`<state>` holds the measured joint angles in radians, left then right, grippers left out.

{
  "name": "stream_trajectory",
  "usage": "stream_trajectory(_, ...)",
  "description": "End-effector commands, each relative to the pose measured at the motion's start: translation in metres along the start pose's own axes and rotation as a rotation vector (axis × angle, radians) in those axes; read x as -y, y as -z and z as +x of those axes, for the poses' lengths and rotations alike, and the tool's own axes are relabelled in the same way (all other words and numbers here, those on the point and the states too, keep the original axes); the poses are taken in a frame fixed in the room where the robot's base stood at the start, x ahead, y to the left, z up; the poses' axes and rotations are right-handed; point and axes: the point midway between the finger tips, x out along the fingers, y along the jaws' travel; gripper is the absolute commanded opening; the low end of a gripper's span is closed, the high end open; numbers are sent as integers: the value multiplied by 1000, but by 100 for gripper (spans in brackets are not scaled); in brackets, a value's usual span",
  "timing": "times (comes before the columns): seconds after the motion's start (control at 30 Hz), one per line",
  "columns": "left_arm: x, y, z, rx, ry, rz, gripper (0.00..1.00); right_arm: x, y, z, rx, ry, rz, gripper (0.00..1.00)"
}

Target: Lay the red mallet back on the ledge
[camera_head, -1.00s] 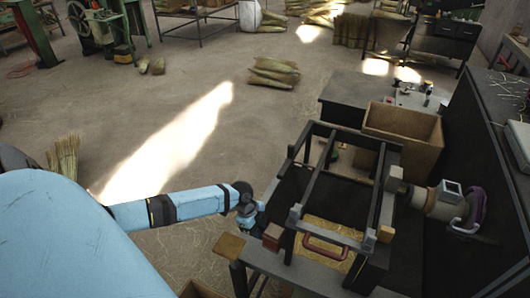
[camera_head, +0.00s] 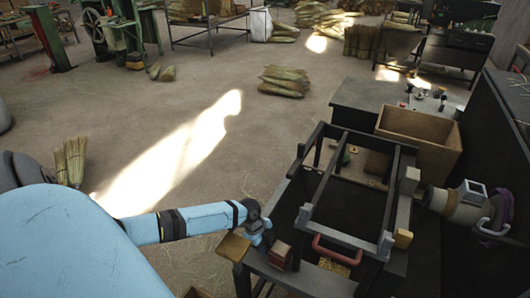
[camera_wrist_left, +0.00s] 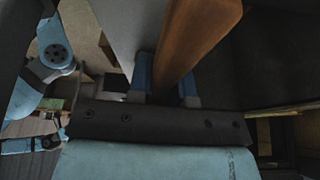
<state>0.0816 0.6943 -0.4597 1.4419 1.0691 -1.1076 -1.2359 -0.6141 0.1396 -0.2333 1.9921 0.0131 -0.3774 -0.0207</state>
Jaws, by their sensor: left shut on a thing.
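My left gripper (camera_head: 262,238) is at the near left corner of the dark workbench (camera_head: 312,278). In the left wrist view a reddish-brown wooden bar (camera_wrist_left: 197,42), which looks like the handle of the red mallet, stands between its blue fingers (camera_wrist_left: 166,88), and it is shut on it. In the head view a reddish block (camera_head: 280,252), apparently the mallet's head, shows just right of the gripper beside the dark frame (camera_head: 305,215). I cannot tell whether it touches the bench. Which surface is the ledge is not clear. My right gripper is not in view.
A tan block (camera_head: 234,247) sits at the bench's left corner. A red handle (camera_head: 337,250) is on the frame's near side. A wooden box (camera_head: 424,137) stands behind it, and a beige machine (camera_head: 446,203) is on the right. Open floor lies left.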

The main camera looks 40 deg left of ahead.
Motion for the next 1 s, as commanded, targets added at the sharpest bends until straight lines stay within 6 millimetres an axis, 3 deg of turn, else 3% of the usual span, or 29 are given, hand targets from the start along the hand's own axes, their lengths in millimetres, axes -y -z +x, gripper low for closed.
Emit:
stream_trajectory(0.17, 0, 1, -1, -1, 1, 0, 0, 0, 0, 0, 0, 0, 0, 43)
stream_trajectory(0.2, 0, 1, -1, -1, 1, 0, 28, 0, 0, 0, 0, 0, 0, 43)
stream_trajectory(0.3, 0, 1, -1, -1, 1, 0, 49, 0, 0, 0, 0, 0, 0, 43)
stream_trajectory(0.67, 0, 0, -6, 1, 1, 0, 49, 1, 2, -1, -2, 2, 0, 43)
stream_trajectory(0.77, 1, 0, -20, 1, 2, 0, 49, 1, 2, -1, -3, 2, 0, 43)
stream_trajectory(1.0, 0, -1, -74, 3, 2, 2, 49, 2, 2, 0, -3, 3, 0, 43)
